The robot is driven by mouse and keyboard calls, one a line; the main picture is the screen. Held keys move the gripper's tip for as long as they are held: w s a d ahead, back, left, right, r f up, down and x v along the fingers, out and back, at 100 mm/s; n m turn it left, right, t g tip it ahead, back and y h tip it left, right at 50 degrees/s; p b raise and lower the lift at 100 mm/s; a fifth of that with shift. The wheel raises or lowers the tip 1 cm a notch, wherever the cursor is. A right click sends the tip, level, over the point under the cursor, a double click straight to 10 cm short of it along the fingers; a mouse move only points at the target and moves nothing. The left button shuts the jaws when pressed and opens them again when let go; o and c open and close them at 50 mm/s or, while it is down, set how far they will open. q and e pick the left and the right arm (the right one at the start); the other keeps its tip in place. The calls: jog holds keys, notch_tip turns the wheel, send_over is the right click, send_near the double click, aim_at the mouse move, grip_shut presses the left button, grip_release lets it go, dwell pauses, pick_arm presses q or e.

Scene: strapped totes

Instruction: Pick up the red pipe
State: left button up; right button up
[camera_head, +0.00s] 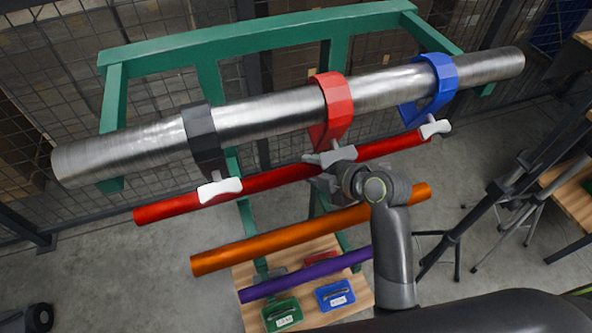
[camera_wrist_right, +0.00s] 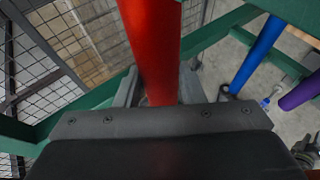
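The red pipe (camera_head: 265,180) runs slantwise below a large metal pipe (camera_head: 270,112) on a green rack. My right gripper (camera_head: 325,176) is at the middle of the red pipe, below the red clamp. In the right wrist view, the red pipe (camera_wrist_right: 154,45) stands between the fingers of the gripper (camera_wrist_right: 160,90). Both fingers look flush against its sides, and the gripper body hides its lower part. My left gripper is not in view.
Black (camera_head: 204,140), red (camera_head: 333,105) and blue (camera_head: 435,85) clamps hold the metal pipe, with pale handles by the red pipe. Below are an orange pipe (camera_head: 265,247) and a purple pipe (camera_head: 300,275). A tripod (camera_head: 455,215) stands at right.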

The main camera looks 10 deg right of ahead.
grip_shut()
jog(key=shift+r, duration=0.1)
jog(key=shift+r, duration=0.4)
notch_tip(320, 180, up, 6)
jog(key=shift+r+b, duration=0.25)
jog(key=shift+b, duration=0.45)
jog(key=s+d+p, duration=0.1)
jog(key=s+d, duration=0.2)
jog(key=s, duration=0.1)
jog(key=s+d+p, duration=0.1)
jog(key=s+d, duration=0.2)
jog(key=s, duration=0.1)
jog(key=s+d+p, duration=0.1)
jog(key=s+d, duration=0.2)
jog(key=s, duration=0.1)
jog(key=shift+s+d+f, duration=0.15)
jog(key=shift+s+d, duration=0.25)
jog(key=shift+s+d+p, duration=0.45)
jog(key=shift+s+d, duration=0.15)
jog(key=shift+s, duration=0.2)
jog(key=shift+f, duration=0.1)
